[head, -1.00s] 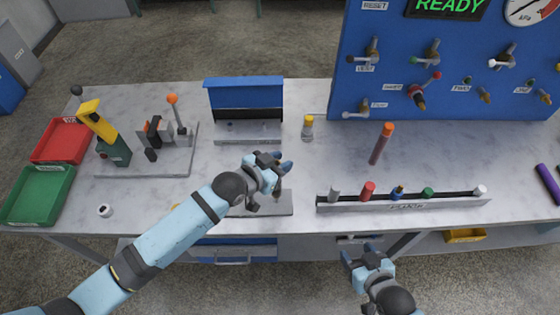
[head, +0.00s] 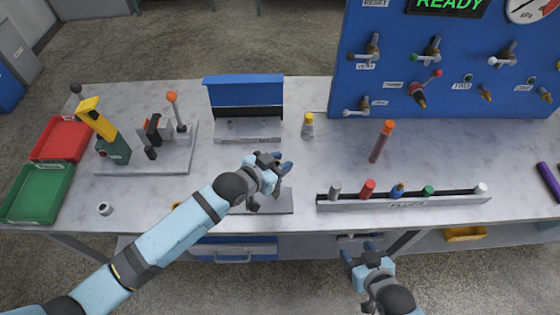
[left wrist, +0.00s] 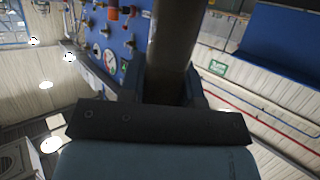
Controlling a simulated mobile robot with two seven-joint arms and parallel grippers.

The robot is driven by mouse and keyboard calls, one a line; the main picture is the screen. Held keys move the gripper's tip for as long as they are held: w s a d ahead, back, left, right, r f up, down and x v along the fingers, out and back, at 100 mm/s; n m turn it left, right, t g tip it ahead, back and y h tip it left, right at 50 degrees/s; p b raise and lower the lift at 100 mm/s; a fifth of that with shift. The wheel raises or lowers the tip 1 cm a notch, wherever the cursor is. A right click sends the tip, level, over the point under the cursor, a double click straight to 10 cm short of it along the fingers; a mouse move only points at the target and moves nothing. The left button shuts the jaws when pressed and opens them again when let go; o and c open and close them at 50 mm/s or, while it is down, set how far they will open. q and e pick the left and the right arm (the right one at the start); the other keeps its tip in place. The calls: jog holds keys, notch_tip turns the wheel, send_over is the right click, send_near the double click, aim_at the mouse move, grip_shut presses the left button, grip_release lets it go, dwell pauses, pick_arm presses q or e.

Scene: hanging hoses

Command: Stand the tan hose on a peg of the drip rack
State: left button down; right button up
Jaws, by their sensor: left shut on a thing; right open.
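My left gripper (head: 284,167) is over the near middle of the table, shut on a brown-grey tube, which I take for the tan hose (left wrist: 177,35). In the left wrist view the tube runs from between the fingers to the top edge. In the head view my gripper and arm hide most of it. A flat grey plate (head: 277,204) lies below this gripper, partly covered by my arm; I cannot tell whether it is the drip rack, and no pegs show clearly. My right gripper (head: 362,253) is open and empty before the table's front edge.
A rail (head: 407,204) with several coloured caps stands right of the plate. An orange-topped stick (head: 381,142) and a yellow-capped bottle (head: 308,126) stand behind. A blue valve panel (head: 354,98) rises at the back right. A blue-lidded box (head: 245,92) stands behind my left gripper.

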pick_arm(q)
jog(key=shift+f+b, duration=0.9)
jog(key=shift+f, duration=0.75)
jog(key=c, duration=0.8)
grip_release()
jog(key=shift+o, duration=0.2)
jog(key=b+v, duration=0.1)
jog(key=v, duration=1.3)
jog(key=shift+b, duration=0.35)
jog(key=shift+w, duration=0.1)
jog(key=s+a+f+n+t+y, duration=0.1)
jog(key=s+a+f+n+y, duration=0.5)
jog(key=s+a+f, duration=0.5)
notch_tip(320, 180, down, 4)
jog(key=shift+s+a+r+y+p, duration=0.2)
jog(key=shift+s+y+p, duration=0.15)
jog(key=shift+y+p, duration=0.15)
